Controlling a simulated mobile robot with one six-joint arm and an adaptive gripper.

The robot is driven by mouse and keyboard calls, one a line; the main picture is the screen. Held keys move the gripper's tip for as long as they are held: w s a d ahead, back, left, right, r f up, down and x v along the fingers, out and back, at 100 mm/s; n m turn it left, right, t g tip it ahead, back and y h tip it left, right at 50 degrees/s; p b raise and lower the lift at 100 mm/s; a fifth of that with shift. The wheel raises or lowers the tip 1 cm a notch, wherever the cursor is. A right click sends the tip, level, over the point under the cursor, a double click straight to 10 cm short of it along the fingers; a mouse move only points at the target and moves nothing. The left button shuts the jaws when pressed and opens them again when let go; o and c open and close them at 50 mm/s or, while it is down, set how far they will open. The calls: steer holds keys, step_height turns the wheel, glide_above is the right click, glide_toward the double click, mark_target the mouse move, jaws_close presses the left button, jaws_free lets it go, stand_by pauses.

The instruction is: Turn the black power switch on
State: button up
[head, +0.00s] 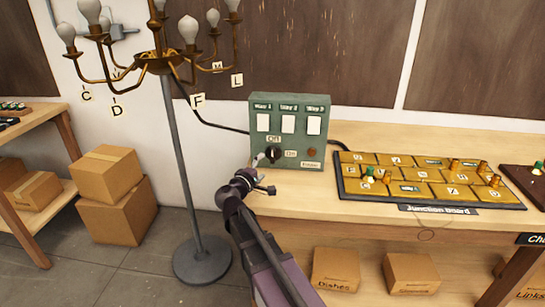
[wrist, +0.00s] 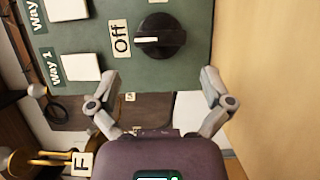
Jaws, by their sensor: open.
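The black power switch (head: 272,154) is a round knob on the front of a green box (head: 258,105). It fills the upper middle of the wrist view (wrist: 165,37), where its white mark points at the Off label (wrist: 120,39). In the head view the Off label (head: 273,138) is above the knob and the On label (head: 291,153) is to its right. My gripper (head: 263,175) is just in front of and below the knob. In the wrist view its two fingers (wrist: 160,76) are spread and empty, with the knob beyond them; I see no contact.
Three white switches (head: 288,124) sit above the knob, and a reddish-brown lamp (head: 312,152) is to its right. The junction board (head: 430,182) lies on the wooden bench (head: 300,182) to the right. A chandelier (head: 160,62) on a grey stand (head: 185,170) is at left.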

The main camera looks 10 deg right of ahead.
mark_target(271, 157)
steer(key=x, duration=0.7)
steer(key=shift+w+d, duration=0.1)
steer(key=shift+w, duration=0.1)
steer(key=c, duration=0.8)
